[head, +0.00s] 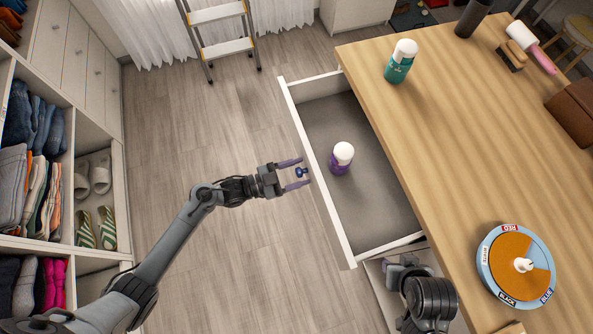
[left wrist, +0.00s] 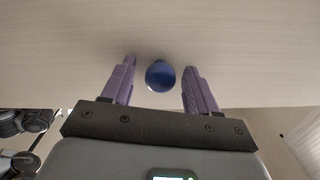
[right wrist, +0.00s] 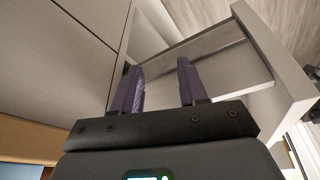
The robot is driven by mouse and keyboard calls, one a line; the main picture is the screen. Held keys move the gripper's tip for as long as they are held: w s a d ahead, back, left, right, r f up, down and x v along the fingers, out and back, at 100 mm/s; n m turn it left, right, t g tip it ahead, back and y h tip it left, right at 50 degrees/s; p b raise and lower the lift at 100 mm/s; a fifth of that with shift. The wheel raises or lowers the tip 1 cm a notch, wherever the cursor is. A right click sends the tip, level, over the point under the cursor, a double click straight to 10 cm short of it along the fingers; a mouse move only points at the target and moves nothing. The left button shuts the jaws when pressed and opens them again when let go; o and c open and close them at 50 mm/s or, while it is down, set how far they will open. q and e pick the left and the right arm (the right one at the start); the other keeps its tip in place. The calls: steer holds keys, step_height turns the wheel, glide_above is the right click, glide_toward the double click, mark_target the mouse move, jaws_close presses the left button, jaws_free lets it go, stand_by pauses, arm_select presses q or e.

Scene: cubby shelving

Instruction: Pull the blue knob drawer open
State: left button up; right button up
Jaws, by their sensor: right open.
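The blue knob (head: 301,172) sits on the white front of a drawer (head: 317,187) that stands well out from the wooden-topped unit. In the left wrist view the knob (left wrist: 160,76) lies between the two purple fingers, with a gap on each side. My left gripper (head: 291,174) is open around the knob. A purple bottle with a white cap (head: 341,158) stands inside the drawer. My right gripper (right wrist: 160,85) is open and empty; in the right wrist view a drawer side and front (right wrist: 265,60) are beyond its fingers. In the head view its fingers are mostly hidden.
Shelves with clothes (head: 35,190) stand at left. A stepladder (head: 222,45) stands at the back. The floor between is clear.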

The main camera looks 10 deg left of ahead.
arm_select(q)
steer(key=p+v, duration=0.1)
steer(key=v, duration=1)
stand_by(0.6)
